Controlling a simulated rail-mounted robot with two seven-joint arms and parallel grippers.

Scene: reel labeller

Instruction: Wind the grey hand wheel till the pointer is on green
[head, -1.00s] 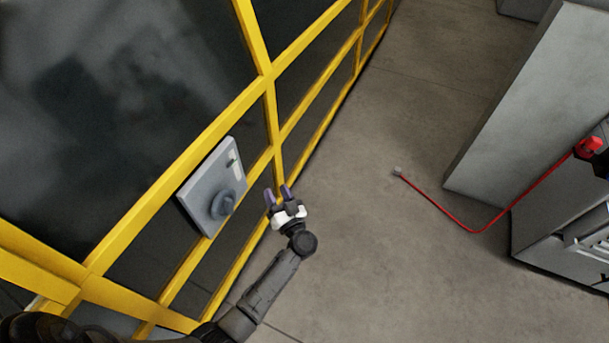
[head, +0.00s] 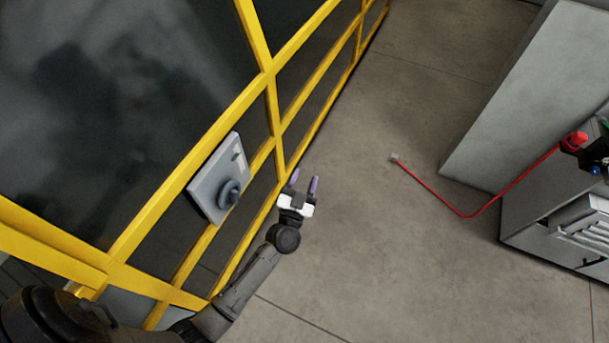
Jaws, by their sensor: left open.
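The grey hand wheel (head: 229,194) sits on the lower right part of a light grey panel (head: 209,187), which is fixed to the yellow-framed guard. A small pale plate with a dark mark (head: 239,159) is near the panel's upper right; I cannot make out a pointer or a green zone. My left gripper (head: 305,183) is open and empty, to the right of the wheel and apart from it, its purple-tipped fingers pointing up in the picture. My right gripper is not in view.
The yellow guard frame (head: 268,68) with dark panes runs along the left. A grey cabinet (head: 515,120) and a machine with a red fitting (head: 574,142) stand at the right.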

